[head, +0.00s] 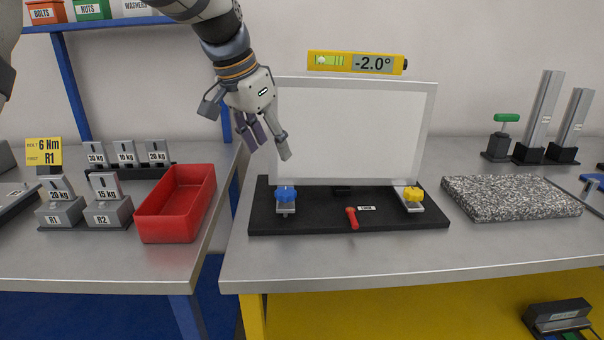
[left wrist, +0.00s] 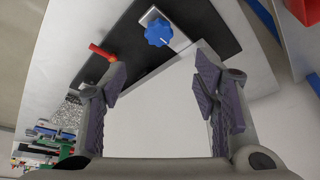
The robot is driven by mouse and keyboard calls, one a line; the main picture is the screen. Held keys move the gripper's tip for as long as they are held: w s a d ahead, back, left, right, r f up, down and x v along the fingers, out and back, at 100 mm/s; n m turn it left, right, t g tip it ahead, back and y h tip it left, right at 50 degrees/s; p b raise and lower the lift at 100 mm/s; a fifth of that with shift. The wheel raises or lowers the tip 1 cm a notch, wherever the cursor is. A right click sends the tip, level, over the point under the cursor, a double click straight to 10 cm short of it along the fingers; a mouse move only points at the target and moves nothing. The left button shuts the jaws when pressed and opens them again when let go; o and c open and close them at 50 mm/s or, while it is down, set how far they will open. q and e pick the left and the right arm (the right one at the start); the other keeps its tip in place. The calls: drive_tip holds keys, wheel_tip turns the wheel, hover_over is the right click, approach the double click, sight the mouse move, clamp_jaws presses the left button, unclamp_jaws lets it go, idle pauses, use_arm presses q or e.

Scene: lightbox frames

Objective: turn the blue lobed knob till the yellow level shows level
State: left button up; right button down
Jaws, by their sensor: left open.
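The blue lobed knob (head: 286,194) sits at the left front of the black base, under the white lightbox panel (head: 355,130). It also shows in the left wrist view (left wrist: 158,32), beyond and between the fingertips. The yellow level (head: 357,63) lies on the panel's top edge and reads -2.0°; its vial shows green. My left gripper (head: 269,148) is open and empty, above the knob and in front of the panel's left side, apart from both. In the left wrist view the open fingers (left wrist: 162,85) show on both sides. My right gripper is not in view.
A yellow knob (head: 413,194) sits at the base's right front. A red lever (head: 352,218) marked with a small label lies between the knobs. A red bin (head: 176,204) and weights stand left; a granite slab (head: 510,197) lies right. The table front is clear.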

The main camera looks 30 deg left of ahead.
sight(286, 190)
use_arm(q)
drive_tip(key=x, duration=1.1)
drive_tip(key=shift+s+f+b, duration=0.15)
drive_tip(key=shift+f+b, duration=0.2)
drive_tip(key=shift+f, duration=0.05)
drive_tip(key=c, duration=1.2)
